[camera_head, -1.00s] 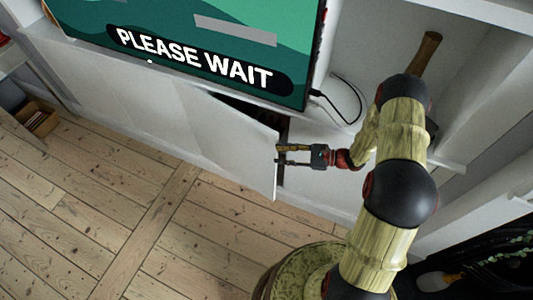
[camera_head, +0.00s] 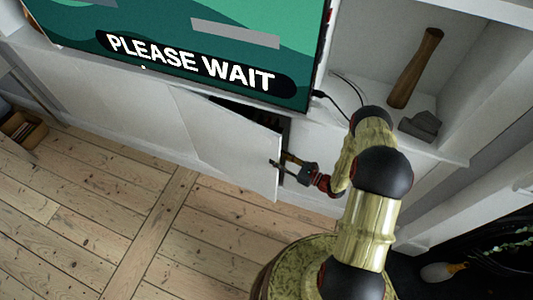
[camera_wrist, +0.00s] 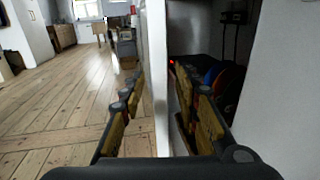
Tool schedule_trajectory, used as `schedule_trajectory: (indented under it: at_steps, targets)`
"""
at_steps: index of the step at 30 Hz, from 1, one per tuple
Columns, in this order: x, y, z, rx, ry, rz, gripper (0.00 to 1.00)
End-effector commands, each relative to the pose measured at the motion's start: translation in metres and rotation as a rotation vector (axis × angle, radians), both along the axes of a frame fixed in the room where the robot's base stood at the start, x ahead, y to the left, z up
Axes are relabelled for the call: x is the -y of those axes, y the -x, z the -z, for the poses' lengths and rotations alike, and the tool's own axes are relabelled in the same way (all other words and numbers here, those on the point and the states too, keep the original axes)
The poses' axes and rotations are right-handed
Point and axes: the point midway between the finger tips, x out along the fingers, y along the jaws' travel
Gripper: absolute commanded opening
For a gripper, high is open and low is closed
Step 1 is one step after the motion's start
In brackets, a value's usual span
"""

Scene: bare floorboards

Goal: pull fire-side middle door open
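The white cabinet door (camera_head: 225,140) below the screen stands partly open in the head view, its free edge swung out from the dark opening. My gripper (camera_head: 280,162) is at that free edge, one finger on the outer face and the other on the inner side. In the wrist view the door's edge (camera_wrist: 157,80) runs upright between the fingers of my gripper (camera_wrist: 157,75). The fingers stand apart with gaps visible beside the door, so it looks open around the edge; contact at the tips is unclear.
The dark cabinet inside (camera_wrist: 200,65) holds blue and red items. A screen (camera_head: 190,40) reading "PLEASE WAIT" stands above. A box (camera_head: 25,130) sits at far left. The floorboards (camera_head: 130,210) before the door are clear.

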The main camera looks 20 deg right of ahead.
Motion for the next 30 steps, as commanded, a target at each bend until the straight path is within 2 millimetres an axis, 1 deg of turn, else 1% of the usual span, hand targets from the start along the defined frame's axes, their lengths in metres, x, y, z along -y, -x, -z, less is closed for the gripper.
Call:
schedule_trajectory:
  at_steps: [1, 3, 9, 14, 21, 30]
  targets:
    - [-0.007, -0.006, 0.001, 0.001, 0.001, -0.004, 0.32]
    - [-0.015, -0.014, 0.001, 0.001, 0.001, -0.004, 0.32]
    - [-0.031, -0.032, 0.001, 0.001, 0.001, -0.003, 0.32]
    - [-0.036, -0.038, 0.000, 0.001, 0.001, -0.002, 0.32]
    - [-0.036, -0.039, 0.000, 0.001, 0.001, -0.001, 0.32]
    - [-0.036, -0.039, 0.000, 0.001, 0.001, -0.001, 0.15]
